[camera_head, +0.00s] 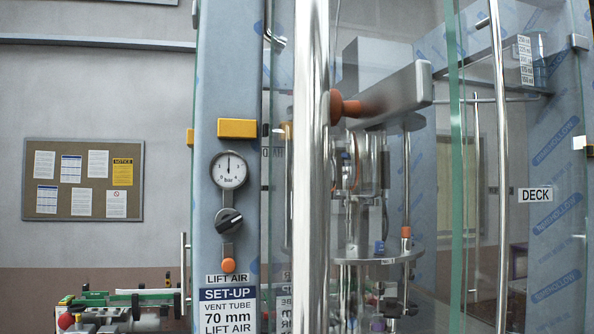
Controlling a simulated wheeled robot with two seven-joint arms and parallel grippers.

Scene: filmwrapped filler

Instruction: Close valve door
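Clear glass door panels stand in front of the filler machine; a green glass edge (455,170) runs top to bottom right of the middle. A thick vertical steel bar (311,170) stands close in front. A thinner vertical steel bar (499,160) stands further right. I cannot tell which panel is the valve door or how far it stands open. Behind the glass is the valve assembly (355,190), with a grey block arm (395,95) and an orange-brown knob (343,107). Neither of my grippers shows.
A film-wrapped blue-grey column (228,80) on the left carries a pressure gauge (229,170), a black rotary knob (229,221) and a set-up label (229,305). A DECK label (535,194) is at right. A notice board (83,180) hangs on the wall; green-railed equipment (120,298) stands lower left.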

